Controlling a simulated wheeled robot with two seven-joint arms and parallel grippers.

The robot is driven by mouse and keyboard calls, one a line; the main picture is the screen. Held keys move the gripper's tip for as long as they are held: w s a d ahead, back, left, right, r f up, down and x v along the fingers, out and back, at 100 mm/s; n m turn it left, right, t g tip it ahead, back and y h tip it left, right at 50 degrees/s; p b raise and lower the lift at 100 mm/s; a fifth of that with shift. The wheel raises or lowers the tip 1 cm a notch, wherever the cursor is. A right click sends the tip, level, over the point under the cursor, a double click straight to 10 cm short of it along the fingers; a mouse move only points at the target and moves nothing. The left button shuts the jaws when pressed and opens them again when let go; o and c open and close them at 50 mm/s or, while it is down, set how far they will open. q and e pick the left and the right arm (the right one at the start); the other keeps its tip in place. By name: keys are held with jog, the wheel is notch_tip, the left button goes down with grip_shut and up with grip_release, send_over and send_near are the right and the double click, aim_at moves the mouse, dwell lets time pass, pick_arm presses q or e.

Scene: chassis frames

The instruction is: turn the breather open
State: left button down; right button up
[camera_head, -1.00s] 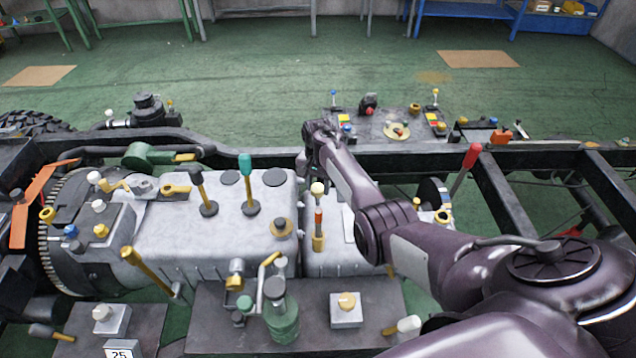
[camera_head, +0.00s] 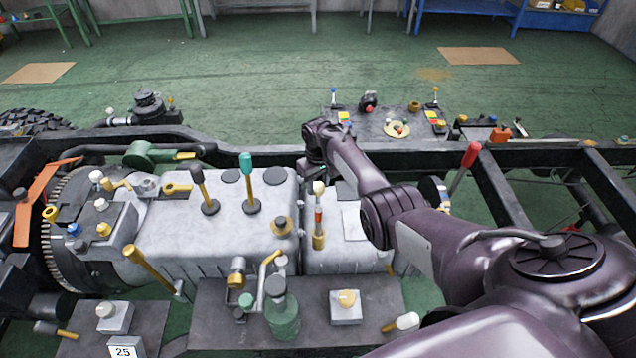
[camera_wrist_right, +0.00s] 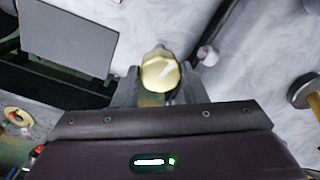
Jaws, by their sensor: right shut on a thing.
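A cream-yellow faceted knob (camera_wrist_right: 160,70), which I take for the breather, sits between the two fingers of my right gripper (camera_wrist_right: 160,88) in the right wrist view. The gripper is shut on it, and the knob's top stays visible. In the head view my right gripper (camera_head: 316,168) points down over the grey gearbox housing, and its fingertips are hard to make out. A cream knob (camera_head: 318,187) on an orange and brass upright stem shows right at the gripper; it seems to be the same knob. My left gripper is not in view.
A black-knobbed lever (camera_head: 204,190) and a green-knobbed lever (camera_head: 248,182) stand on the housing to the left. A red-handled lever (camera_head: 467,160) rises at the right. A green bottle (camera_head: 282,312) stands on the front plate. Dark frame rails (camera_head: 250,158) run behind.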

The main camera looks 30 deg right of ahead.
aim_at(318, 186)
jog(key=shift+n, duration=1.6)
jog(key=o, duration=1)
jog(key=shift+c, duration=0.2)
jog(key=shift+r, duration=0.15)
jog(key=shift+r, duration=0.3)
notch_tip(318, 186, up, 7)
